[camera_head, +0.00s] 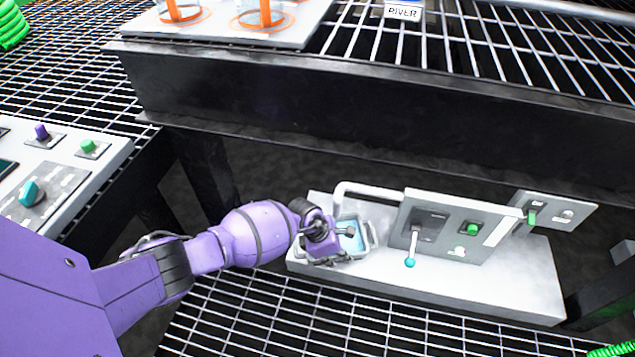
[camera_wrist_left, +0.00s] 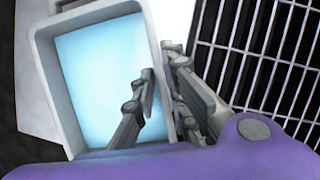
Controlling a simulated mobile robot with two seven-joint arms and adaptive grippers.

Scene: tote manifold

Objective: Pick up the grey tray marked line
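A grey tray (camera_head: 371,238) with a light blue inside sits on the white base under a white spout; no marking on it is readable. In the left wrist view the tray (camera_wrist_left: 48,62) fills the left half. My left gripper (camera_head: 345,243) is at the tray's near left side. In the left wrist view, my left gripper's fingers (camera_wrist_left: 163,98) are apart, one over the blue inside and one outside the tray's right wall. A gap shows between the inner finger and the wall. My right gripper is not in view.
A white spout (camera_head: 370,190) arches over the tray beside a panel (camera_head: 450,228) with a teal-tipped lever and green knob. A dark shelf beam (camera_head: 370,100) crosses above. Wire grating (camera_head: 330,315) lies in front. A control box (camera_head: 75,165) stands at the left.

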